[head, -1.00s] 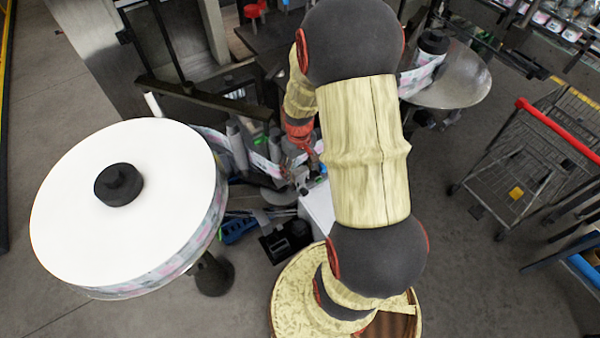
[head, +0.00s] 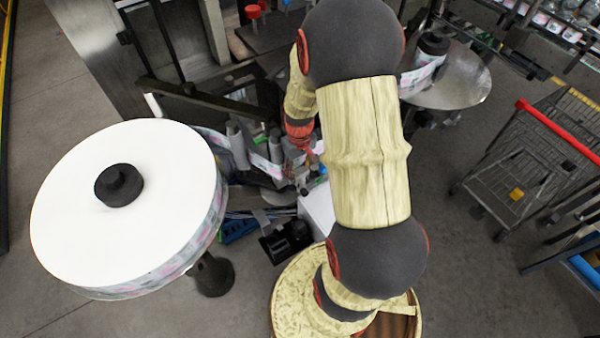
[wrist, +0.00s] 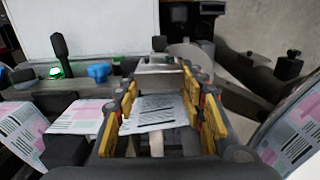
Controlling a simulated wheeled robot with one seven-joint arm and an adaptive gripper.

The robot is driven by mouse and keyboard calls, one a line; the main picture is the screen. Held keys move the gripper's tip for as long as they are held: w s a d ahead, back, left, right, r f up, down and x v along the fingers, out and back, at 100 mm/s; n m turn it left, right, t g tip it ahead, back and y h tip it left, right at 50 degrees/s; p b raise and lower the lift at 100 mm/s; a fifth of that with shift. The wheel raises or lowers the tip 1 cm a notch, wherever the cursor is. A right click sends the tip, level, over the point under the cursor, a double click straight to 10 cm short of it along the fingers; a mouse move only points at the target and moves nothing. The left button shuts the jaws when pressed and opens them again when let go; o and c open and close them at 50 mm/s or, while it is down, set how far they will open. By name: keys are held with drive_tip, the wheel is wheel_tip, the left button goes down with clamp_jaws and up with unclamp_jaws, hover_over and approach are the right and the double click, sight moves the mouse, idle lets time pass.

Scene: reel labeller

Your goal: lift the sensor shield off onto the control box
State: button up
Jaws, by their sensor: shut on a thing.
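The sensor shield (wrist: 158,66) appears to be the grey metal piece between my fingertips in the wrist view. My gripper (wrist: 158,88), with yellow-padded fingers, is shut on it. The fingers partly cover its sides, so the exact contact is hard to see. In the head view my gripper (head: 304,165) is small and partly hidden behind my arm, among the labeller parts. A large white box face (wrist: 90,28) stands beyond the fingers in the wrist view. I cannot tell whether it is the control box. A white box (head: 318,212) also shows beside my arm in the head view.
A big white label reel (head: 150,230) stands at left; a second reel (head: 455,85) is at upper right. Printed label web (wrist: 75,118) runs near the fingers. A black lever and a green-lit button (wrist: 55,71) are close by. A wire cart (head: 520,165) stands at right.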

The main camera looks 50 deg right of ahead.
drive_tip(key=shift+r, duration=0.15)
drive_tip(key=shift+r, duration=0.65)
drive_tip(key=s+r+b, duration=0.3)
drive_tip(key=s+r, duration=0.9)
drive_tip(key=s, duration=0.2)
wheel_tip(320, 180, up, 6)
drive_tip(key=p, duration=0.5)
drive_tip(key=shift+a+r, duration=0.25)
drive_tip(key=shift+a, duration=0.05)
drive_tip(key=shift+f, duration=0.1)
